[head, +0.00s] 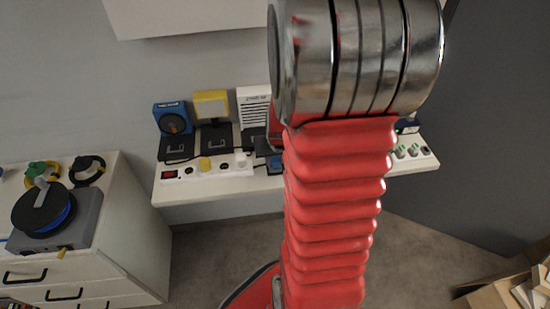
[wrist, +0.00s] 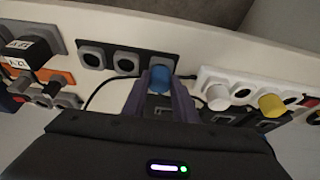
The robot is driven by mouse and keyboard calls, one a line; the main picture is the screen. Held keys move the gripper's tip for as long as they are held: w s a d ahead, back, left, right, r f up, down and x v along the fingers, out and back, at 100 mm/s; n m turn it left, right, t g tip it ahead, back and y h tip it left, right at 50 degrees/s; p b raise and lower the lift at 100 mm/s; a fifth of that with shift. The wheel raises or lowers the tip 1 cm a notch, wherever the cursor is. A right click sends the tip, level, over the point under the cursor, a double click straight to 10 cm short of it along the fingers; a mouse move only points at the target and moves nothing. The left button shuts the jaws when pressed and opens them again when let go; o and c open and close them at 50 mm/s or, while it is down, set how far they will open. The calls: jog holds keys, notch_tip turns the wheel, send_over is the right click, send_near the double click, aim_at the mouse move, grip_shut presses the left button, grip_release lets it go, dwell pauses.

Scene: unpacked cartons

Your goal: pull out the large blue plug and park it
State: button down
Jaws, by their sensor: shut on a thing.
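The blue plug (wrist: 160,78) is between my gripper's two purple-grey fingers (wrist: 160,98) in the wrist view. My gripper is shut on it. The plug is at the right end of a dark socket strip (wrist: 109,49) with round grey sockets. Whether it is still seated in a socket cannot be told. In the head view a small blue patch (head: 276,162) beside my red arm may be this plug; my arm hides the gripper there.
A white power strip (wrist: 240,78) with a white plug (wrist: 217,97) and a yellow plug (wrist: 271,105) lies close to the right. Black labelled plugs (wrist: 36,48) stand at left. In the head view, blue (head: 172,118) and yellow (head: 211,104) devices stand behind the white strip.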

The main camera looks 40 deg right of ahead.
jog(key=c, duration=1.3)
grip_release()
jog(key=shift+c, duration=0.2)
jog(key=v, duration=1.3)
jog(key=shift+s+r, duration=0.15)
jog(key=shift+r, duration=0.1)
jog(key=shift+a, duration=0.1)
jog(key=s+a+r+n, duration=0.1)
jog(key=a+r+n, duration=0.1)
jog(key=a, duration=0.6)
jog(key=s+a+r+n+t+y, duration=0.1)
jog(key=a+r, duration=0.3)
jog(key=a, duration=0.4)
jog(key=s+a+r+n+t+y, duration=0.1)
jog(key=s+a+r+n, duration=0.1)
jog(key=a, duration=0.6)
jog(key=shift+s+r+n, duration=0.4)
jog(key=shift+r+n, duration=0.1)
jog(key=shift+n, duration=0.3)
